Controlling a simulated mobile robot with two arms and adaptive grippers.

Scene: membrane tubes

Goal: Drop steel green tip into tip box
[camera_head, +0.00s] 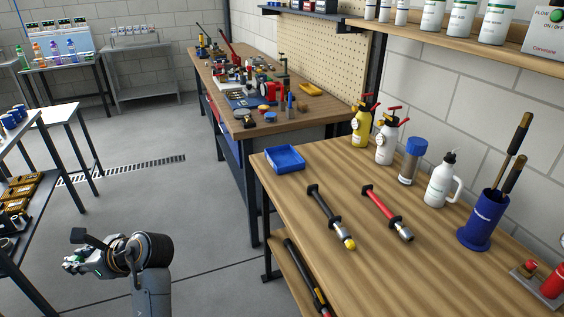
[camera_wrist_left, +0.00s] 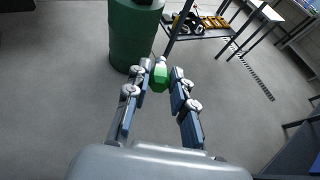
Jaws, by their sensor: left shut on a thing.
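The steel green tip (camera_wrist_left: 160,78) is between the fingertips of my left gripper in the left wrist view, its green body toward me and a pale metal end beyond. My left gripper (camera_head: 75,262) is shut on it and hangs over open floor at the lower left of the head view. Only a little green shows at its fingers there. A blue open box (camera_head: 285,172), which may be the tip box, sits on the near wooden bench, well to the right of and beyond the gripper. It looks empty. My right gripper is not in view.
The near bench (camera_head: 290,220) also holds a black-handled tool (camera_head: 330,215), a red-handled tool (camera_head: 387,212), several bottles and a blue holder (camera_head: 486,222). A rack with yellow-brown boxes (camera_head: 25,188) stands at left. A green drum (camera_wrist_left: 135,35) stands beyond the gripper.

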